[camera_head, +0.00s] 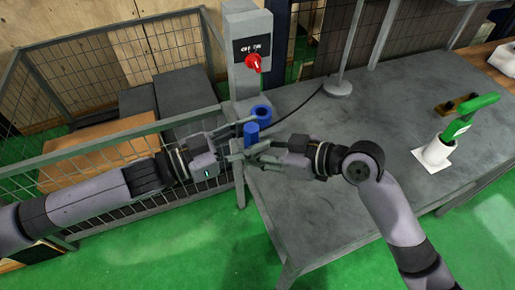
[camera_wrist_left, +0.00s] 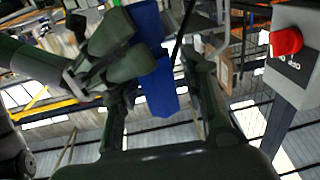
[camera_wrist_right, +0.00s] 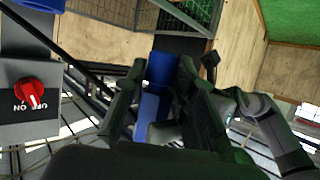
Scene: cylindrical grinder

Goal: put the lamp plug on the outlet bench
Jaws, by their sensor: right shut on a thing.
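The blue lamp plug (camera_head: 251,132) is between my two grippers in the head view, at the left edge of the grey bench (camera_head: 375,140). A blue ring-shaped part (camera_head: 262,112) shows just behind it; I cannot tell whether they are one piece. My right gripper (camera_head: 262,151) is shut on the plug, which shows between its fingers in the right wrist view (camera_wrist_right: 150,108). My left gripper (camera_head: 232,146) faces it from the left. Its fingers are spread, with the blue plug (camera_wrist_left: 158,80) showing between them in the left wrist view. The fingertip contacts are partly hidden.
A grey post with a red switch (camera_head: 253,63) stands behind the grippers. A black cable runs to a round stand base (camera_head: 338,89). A green-handled tool in a white holder (camera_head: 436,152) is at the right. A wire-mesh fence (camera_head: 105,150) is left; the bench middle is clear.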

